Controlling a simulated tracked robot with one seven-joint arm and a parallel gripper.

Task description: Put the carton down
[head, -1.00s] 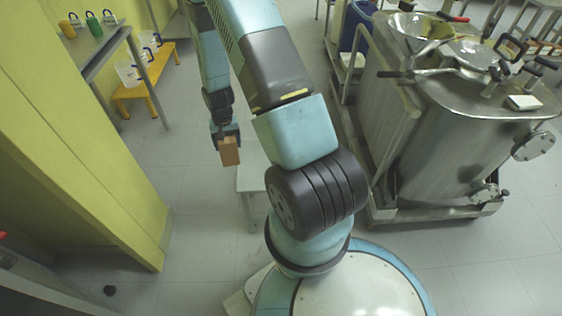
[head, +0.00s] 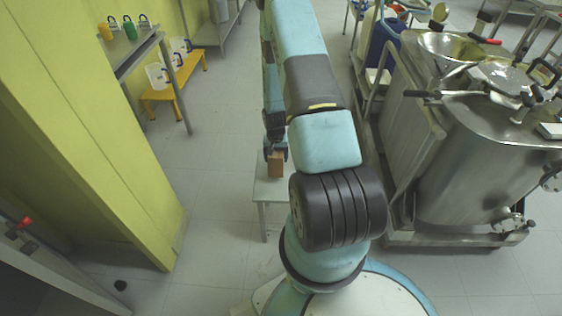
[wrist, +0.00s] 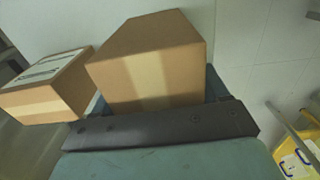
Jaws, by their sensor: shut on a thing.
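A plain brown carton (head: 276,165) is held in my gripper (head: 275,149) in the head view. The wrist view shows the same carton (wrist: 150,75) large, with a paler tape band, between the fingers of my gripper (wrist: 158,100). A small white table (head: 270,190) lies under or just behind the carton in the head view. I cannot tell whether the carton touches the table. A second carton (wrist: 48,88) with a white label is close beside the held one in the wrist view. My arm hides part of the table.
A steel reactor (head: 460,150) on a wheeled frame stands at the right. A yellow wall panel (head: 90,130) is at the left. A yellow stool (head: 176,85) with clear jugs stands further back. The grey floor between panel and table is clear.

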